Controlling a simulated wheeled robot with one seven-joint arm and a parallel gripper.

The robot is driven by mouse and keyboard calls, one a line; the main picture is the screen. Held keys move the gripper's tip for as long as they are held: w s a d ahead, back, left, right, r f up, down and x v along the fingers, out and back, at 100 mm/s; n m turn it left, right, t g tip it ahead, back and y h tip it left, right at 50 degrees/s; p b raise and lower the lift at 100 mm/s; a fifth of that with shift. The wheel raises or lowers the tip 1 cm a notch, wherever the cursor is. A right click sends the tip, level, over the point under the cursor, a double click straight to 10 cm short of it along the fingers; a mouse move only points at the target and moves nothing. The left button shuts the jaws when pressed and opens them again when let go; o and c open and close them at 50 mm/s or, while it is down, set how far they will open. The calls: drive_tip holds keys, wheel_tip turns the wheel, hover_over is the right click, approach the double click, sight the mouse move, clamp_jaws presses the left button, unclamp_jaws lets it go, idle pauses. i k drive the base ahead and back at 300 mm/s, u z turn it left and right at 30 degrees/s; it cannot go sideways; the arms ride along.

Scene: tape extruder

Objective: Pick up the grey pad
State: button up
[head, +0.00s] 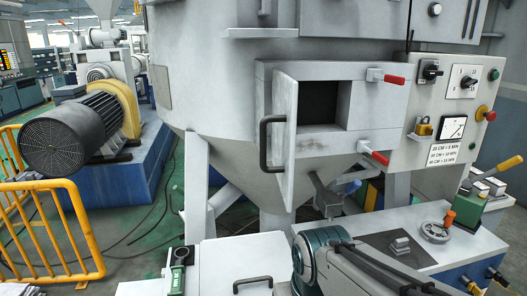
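A flat dark grey square (379,240) lies on the white bench top (345,228) at the lower right of the head view. A small light grey stepped block (400,245) sits on it. I cannot tell for sure which of these two is the grey pad. My arm crosses the bottom of the view, with its teal-ringed joint in front of the bench, and it hides the near left part of the dark square. My gripper's fingers do not show.
A grey handwheel (434,231) and an orange-topped knob (449,217) stand right of the block. A machine with an open hatch door (284,135) rises behind. A white lid with a black handle (252,280) is left of my arm. Yellow railings (85,228) stand far left.

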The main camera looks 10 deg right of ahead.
sight(400, 247)
drive_tip(key=z, duration=1.3)
